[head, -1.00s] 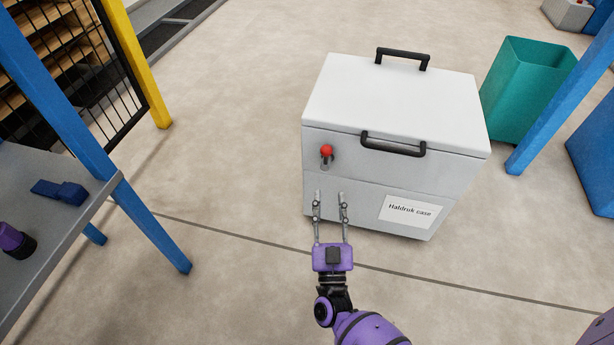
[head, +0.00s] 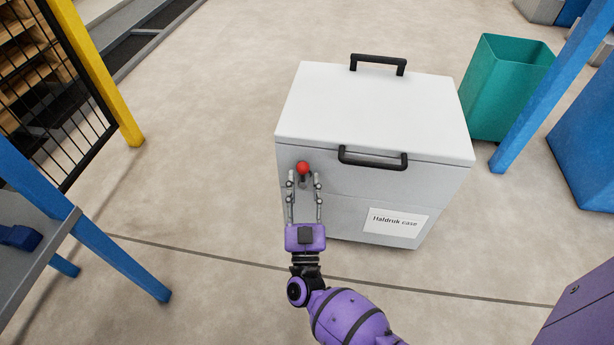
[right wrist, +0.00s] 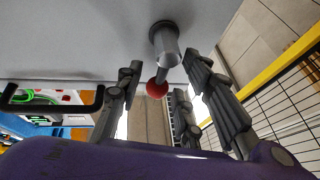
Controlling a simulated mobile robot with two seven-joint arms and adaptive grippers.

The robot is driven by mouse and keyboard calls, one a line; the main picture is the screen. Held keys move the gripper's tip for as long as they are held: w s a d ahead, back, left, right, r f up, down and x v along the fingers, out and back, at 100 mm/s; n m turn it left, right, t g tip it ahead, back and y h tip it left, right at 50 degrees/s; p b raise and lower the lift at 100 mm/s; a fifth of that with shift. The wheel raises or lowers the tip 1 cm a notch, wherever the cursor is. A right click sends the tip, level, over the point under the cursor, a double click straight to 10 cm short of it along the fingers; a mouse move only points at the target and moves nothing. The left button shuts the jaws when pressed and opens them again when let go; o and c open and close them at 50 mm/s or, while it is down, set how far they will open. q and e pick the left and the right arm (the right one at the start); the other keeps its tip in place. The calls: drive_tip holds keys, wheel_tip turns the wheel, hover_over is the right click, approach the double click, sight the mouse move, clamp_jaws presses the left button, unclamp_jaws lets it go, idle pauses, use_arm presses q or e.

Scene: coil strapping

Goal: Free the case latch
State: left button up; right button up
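The grey Haldruk case (head: 345,205), with a white lid (head: 375,108), stands shut on the floor. Its latch, a short grey lever with a red ball knob (head: 303,168), is on the left of the front face. My right gripper (head: 304,176) is open in front of it, fingertips on either side of the knob. In the right wrist view the red knob (right wrist: 157,88) hangs from a grey round mount (right wrist: 164,44) between the spread fingers (right wrist: 162,78), with gaps on both sides. My left gripper is not in view.
A black front handle (head: 372,159) is right of the latch, and another handle (head: 378,64) is at the lid's back. A teal bin (head: 505,85) and blue post (head: 548,80) stand right. A grey bench (head: 35,235) is at left. The floor left of the case is clear.

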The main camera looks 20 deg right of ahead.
drive_tip(key=shift+w+r, duration=0.1)
drive_tip(key=shift+w, duration=0.1)
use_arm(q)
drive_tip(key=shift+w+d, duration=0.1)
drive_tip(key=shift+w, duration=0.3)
use_arm(e)
drive_tip(key=shift+c, duration=0.6)
clamp_jaws()
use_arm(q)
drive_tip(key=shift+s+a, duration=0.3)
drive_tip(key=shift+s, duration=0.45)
use_arm(e)
drive_tip(key=shift+s+d, duration=0.1)
